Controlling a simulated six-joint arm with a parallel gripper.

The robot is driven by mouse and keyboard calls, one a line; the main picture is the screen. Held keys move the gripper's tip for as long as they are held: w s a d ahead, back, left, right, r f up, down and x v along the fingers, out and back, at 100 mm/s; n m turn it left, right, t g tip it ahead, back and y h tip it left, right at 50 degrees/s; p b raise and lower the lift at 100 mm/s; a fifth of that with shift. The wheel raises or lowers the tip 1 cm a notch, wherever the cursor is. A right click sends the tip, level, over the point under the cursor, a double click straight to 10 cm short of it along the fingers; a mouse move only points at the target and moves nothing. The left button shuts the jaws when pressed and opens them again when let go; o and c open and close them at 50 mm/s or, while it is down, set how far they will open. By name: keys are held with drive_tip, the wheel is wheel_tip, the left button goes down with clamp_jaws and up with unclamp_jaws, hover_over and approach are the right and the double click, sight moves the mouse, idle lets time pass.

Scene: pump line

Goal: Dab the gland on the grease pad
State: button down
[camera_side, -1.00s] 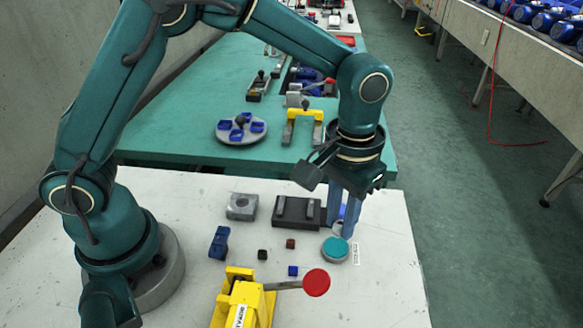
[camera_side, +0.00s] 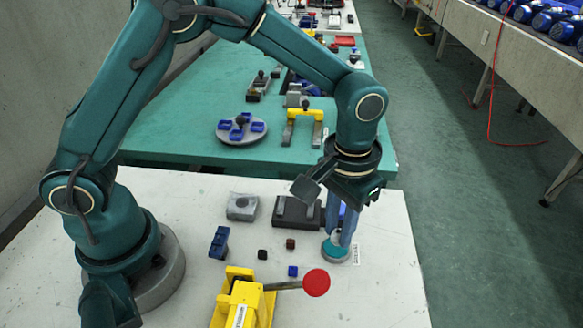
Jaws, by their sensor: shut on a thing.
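The grease pad (camera_side: 331,254) is a round grey tin with a teal top, near the right edge of the white table. My gripper (camera_side: 342,238) points straight down with its blue fingers at the pad's far side, overlapping its teal top in the picture. It is shut on the gland, which is mostly hidden between the fingertips; only a small pale patch shows there. I cannot tell whether the gland touches the teal surface.
A grey block (camera_side: 242,207), a blue part (camera_side: 219,243) and several small cubes lie further left. A yellow clamp with a red-knobbed lever (camera_side: 316,282) stands in front of the pad.

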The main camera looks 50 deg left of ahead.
drive_tip(key=shift+f, duration=0.6)
idle(1.3)
drive_tip(key=shift+r, duration=3.55)
